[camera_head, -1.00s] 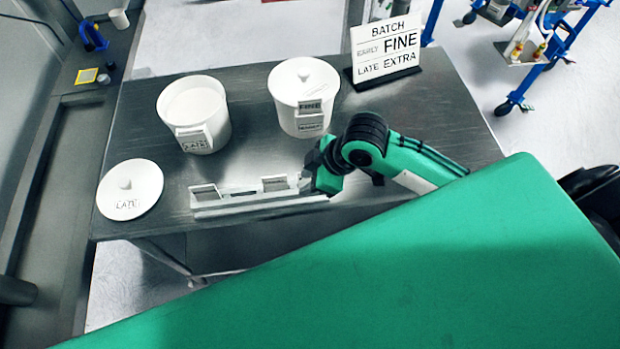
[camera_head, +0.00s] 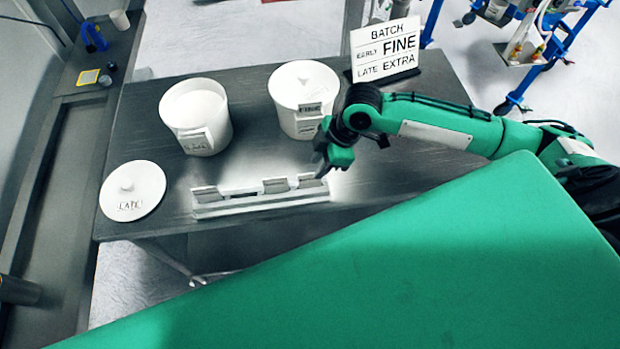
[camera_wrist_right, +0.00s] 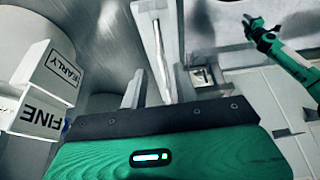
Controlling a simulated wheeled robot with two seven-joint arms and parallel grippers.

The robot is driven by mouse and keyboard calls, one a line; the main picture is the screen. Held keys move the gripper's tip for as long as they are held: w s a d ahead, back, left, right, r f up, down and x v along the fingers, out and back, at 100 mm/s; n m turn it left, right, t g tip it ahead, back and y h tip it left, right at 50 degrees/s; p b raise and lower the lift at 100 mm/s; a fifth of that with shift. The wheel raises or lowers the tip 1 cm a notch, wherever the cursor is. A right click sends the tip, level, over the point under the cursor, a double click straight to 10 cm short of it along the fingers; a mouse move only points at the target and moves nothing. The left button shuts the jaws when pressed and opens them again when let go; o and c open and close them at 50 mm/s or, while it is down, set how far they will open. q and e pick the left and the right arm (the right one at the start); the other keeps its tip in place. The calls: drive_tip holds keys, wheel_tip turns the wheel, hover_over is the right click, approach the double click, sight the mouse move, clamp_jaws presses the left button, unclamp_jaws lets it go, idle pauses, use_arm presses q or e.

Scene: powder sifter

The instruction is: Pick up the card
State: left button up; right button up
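White cards stand in a low pale rack (camera_head: 235,208) at the table's front edge: a left card (camera_head: 207,195), a middle card (camera_head: 275,186) and a right card (camera_head: 307,181). Their print is unreadable. In the right wrist view the rack shows as a long pale strip (camera_wrist_right: 152,45). There, a green arm with a dark gripper (camera_wrist_right: 256,27), apparently my left, is far off at upper right, its opening unclear.
In the wrist view, EARLY (camera_wrist_right: 60,68) and FINE (camera_wrist_right: 38,117) labels show close. A loose LATE lid (camera_head: 133,190) lies left. A BATCH sign (camera_head: 386,48) stands behind.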

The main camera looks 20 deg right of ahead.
sight(307, 179)
drive_tip(key=shift+x, duration=0.9)
drive_tip(key=shift+a+f+p, duration=0.35)
drive_tip(key=shift+f+p, duration=0.05)
drive_tip(key=shift+p, duration=0.15)
drive_tip(key=p+x, duration=0.1)
drive_tip(key=x, duration=0.2)
drive_tip(key=shift+a+f+p, duration=0.15)
drive_tip(key=shift+a+p, duration=0.05)
drive_tip(key=shift+p, duration=0.15)
drive_tip(key=shift+w+a+f, duration=0.1)
drive_tip(key=shift+a+f, duration=0.05)
drive_tip(key=shift+f, duration=0.35)
clamp_jaws()
